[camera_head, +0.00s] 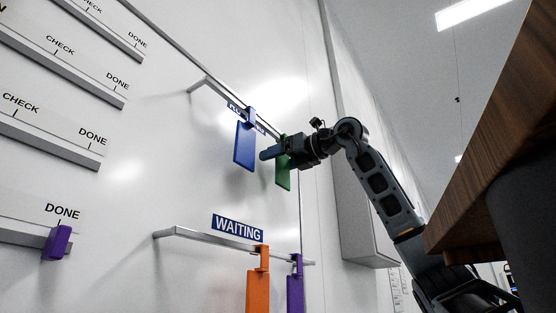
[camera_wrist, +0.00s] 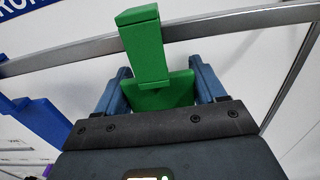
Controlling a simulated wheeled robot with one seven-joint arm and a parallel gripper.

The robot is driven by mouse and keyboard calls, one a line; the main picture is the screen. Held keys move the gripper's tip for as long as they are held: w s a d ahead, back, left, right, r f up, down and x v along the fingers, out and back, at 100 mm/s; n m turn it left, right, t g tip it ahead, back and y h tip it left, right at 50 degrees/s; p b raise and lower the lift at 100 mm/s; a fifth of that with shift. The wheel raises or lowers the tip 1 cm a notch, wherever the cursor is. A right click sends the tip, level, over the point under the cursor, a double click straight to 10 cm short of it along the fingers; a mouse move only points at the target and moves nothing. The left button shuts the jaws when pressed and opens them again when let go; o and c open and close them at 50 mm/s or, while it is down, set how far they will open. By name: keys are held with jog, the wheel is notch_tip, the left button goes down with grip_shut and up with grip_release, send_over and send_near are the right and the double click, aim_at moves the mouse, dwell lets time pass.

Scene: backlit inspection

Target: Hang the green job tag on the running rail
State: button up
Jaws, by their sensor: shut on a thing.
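The green job tag (camera_head: 283,178) is at the right part of the upper rail (camera_head: 228,97). Its label is partly covered in the head view; "RU" letters show beside the rail (camera_wrist: 230,22) in the wrist view. My gripper (camera_head: 274,151) is shut on the tag, with a finger on each side of its plate (camera_wrist: 160,92) in the wrist view. The tag's hook (camera_wrist: 141,45) crosses in front of the rail there. I cannot tell whether the hook bears on the rail.
A blue tag (camera_head: 244,146) hangs on the upper rail, left of the green one. The lower rail (camera_head: 195,237), labelled WAITING, holds an orange tag (camera_head: 258,290) and a purple tag (camera_head: 295,292). A wooden table edge (camera_head: 490,150) is at right.

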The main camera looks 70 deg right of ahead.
jog(key=o, duration=1.1)
jog(key=shift+s, duration=0.1)
jog(key=b+v, duration=0.2)
jog(key=v, duration=0.4)
jog(key=shift+s, duration=0.4)
jog(key=shift+s+a, duration=0.15)
jog(key=shift+s, duration=0.25)
